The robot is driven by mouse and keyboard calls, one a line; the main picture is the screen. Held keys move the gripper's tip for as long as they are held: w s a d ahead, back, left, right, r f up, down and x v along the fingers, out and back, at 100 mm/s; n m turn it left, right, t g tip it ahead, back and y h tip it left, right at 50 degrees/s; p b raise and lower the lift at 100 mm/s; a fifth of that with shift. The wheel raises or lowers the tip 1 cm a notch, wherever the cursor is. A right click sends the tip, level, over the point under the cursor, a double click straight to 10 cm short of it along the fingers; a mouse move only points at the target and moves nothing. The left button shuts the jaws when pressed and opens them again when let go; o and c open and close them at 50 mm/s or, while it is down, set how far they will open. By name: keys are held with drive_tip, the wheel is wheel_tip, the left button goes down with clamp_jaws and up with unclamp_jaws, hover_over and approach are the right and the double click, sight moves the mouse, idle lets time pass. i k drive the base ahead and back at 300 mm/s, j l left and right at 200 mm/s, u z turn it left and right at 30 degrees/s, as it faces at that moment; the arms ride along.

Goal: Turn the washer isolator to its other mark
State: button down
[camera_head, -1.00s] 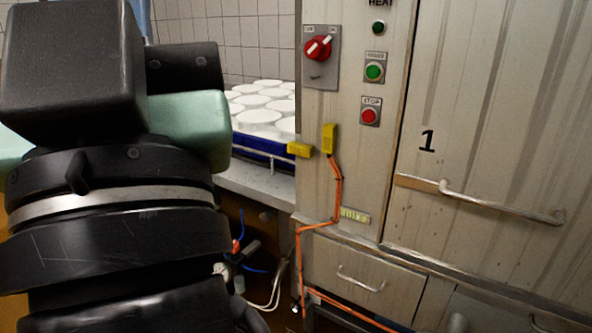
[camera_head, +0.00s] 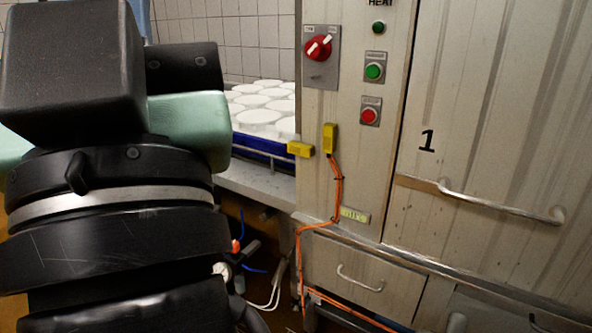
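The washer isolator (camera_head: 318,47) is a red rotary knob with a white bar on a grey plate (camera_head: 320,74), high on the left of the metal cabinet front. Its white bar slants up to the right. Small marks sit at the plate's upper corners, too small to read surely. My dark arm fills the left of the view. My gripper's fingers cannot be made out, and nothing of mine touches the knob.
Right of the isolator are a green button (camera_head: 374,71) and a red stop button (camera_head: 369,116). Below are yellow connectors (camera_head: 330,138) with an orange cable (camera_head: 338,185). A door handle (camera_head: 500,204) sticks out at right. White moulds (camera_head: 258,117) stand in a blue tray (camera_head: 263,147) behind.

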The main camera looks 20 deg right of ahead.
sight(319, 48)
drive_tip(key=i+j, duration=0.15)
drive_tip(key=i, duration=0.2)
drive_tip(key=i+j, duration=0.15)
drive_tip(key=i, duration=0.25)
drive_tip(key=i+j+z, duration=0.1)
drive_tip(key=i, duration=0.25)
